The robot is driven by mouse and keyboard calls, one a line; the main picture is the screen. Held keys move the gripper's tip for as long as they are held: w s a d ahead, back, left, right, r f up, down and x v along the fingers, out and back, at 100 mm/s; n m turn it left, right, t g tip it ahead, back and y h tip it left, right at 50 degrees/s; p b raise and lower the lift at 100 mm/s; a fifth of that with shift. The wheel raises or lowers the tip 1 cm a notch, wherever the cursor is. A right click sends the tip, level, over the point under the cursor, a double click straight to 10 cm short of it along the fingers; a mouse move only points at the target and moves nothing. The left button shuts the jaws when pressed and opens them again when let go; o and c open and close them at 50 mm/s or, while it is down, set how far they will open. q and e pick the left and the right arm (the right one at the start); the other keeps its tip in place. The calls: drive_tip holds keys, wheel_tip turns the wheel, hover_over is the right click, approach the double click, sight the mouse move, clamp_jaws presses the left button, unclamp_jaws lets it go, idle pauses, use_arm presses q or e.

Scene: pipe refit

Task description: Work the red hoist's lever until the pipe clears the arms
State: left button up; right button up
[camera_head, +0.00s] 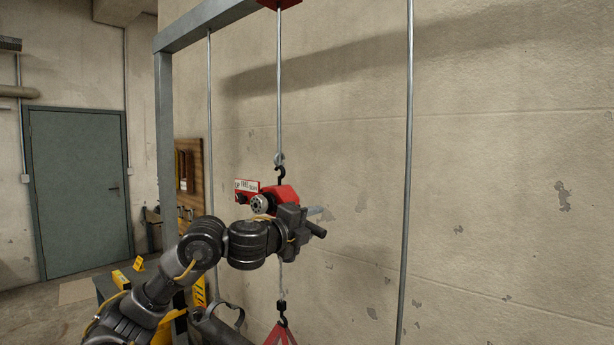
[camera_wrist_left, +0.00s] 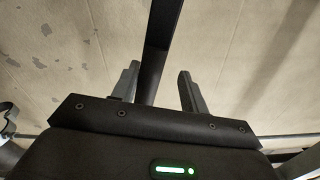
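The red hoist (camera_head: 286,196) hangs from a hook on a rod in the head view, partly hidden behind my left arm. My left gripper (camera_head: 316,222) is just right of and below its body. In the left wrist view, a dark bar that looks like the hoist's lever (camera_wrist_left: 161,45) runs between the two fingers of the left gripper (camera_wrist_left: 160,88). The fingers stand apart; the bar is close to the left finger, with a gap to the right one. A grey rounded piece (camera_head: 218,326) at the bottom may be the pipe; most of it is out of frame. My right gripper is not seen.
A grey frame post (camera_head: 165,150) and beam stand left of the hoist. Vertical rods, one on the right (camera_head: 407,170), flank it. A red triangular piece (camera_head: 281,337) hangs below on a hook. The concrete wall is behind; a yellow-marked bench is at lower left.

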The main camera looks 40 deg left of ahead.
use_arm(q)
drive_tip(key=shift+n, duration=0.7)
wheel_tip(320, 180, up, 4)
drive_tip(key=p, duration=0.4)
drive_tip(key=shift+d+r+p, duration=0.1)
drive_tip(key=shift+p, duration=0.25)
drive_tip(key=shift+a+r+n, duration=0.25)
drive_tip(key=shift+r+n, duration=0.15)
drive_tip(key=shift+r, duration=0.55)
drive_tip(key=shift+a+r+n, duration=0.2)
drive_tip(key=shift+r+n, duration=0.2)
drive_tip(key=shift+r, duration=0.55)
